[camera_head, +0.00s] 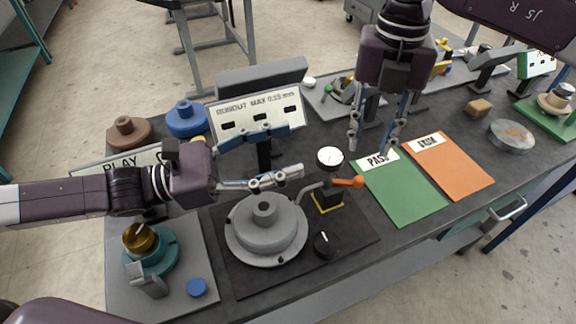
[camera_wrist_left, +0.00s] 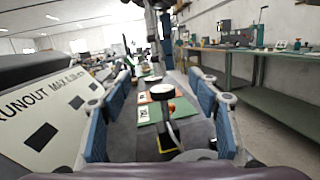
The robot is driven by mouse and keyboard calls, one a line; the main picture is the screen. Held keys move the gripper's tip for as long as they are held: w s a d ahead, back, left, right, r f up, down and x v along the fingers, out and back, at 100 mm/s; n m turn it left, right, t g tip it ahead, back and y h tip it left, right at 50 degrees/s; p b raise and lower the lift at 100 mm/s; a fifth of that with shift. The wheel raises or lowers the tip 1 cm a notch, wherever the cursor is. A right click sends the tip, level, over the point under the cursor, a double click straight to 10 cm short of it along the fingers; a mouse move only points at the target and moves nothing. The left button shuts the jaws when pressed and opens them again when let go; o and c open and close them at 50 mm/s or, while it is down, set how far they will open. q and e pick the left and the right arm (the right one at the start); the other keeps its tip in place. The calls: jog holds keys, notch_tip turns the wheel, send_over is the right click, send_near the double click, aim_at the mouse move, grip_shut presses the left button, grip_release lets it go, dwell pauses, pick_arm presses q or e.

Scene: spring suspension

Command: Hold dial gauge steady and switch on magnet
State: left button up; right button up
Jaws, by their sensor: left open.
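The dial gauge (camera_head: 330,157) has a round white face and sits on a curved arm above a black base with yellow edging (camera_head: 327,201). An orange-tipped lever (camera_head: 357,182) sticks out to its right. My left gripper (camera_head: 294,151) is open, its fingers pointing right toward the gauge and stopping short of it. In the left wrist view, the gauge (camera_wrist_left: 181,103) shows beyond and between the spread fingers (camera_wrist_left: 160,110). My right gripper (camera_head: 372,147) points down, open and empty, above and to the right of the gauge, over the green mat's far end.
A grey round flanged part (camera_head: 266,232) sits on a dark plate, with a black knob (camera_head: 325,243) beside it. A runout sign (camera_head: 257,112) stands behind my left gripper. Green (camera_head: 405,195) and orange (camera_head: 450,168) mats lie clear at right. A teal fixture (camera_head: 158,256) is at left.

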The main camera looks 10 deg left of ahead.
aim_at(317, 163)
pick_arm(q)
jog(key=shift+n+y, duration=0.6)
jog(key=shift+y, duration=0.2)
jog(key=shift+w+d+f, duration=0.65)
jog(key=shift+d+f, duration=0.15)
jog(key=shift+d, duration=0.55)
jog(key=shift+w+d+f, duration=0.7)
jog(key=shift+d+f, duration=0.1)
jog(key=shift+d, duration=0.6)
jog(key=shift+w+d+f, duration=0.65)
jog(key=shift+d+f, duration=0.15)
jog(key=shift+d, duration=0.55)
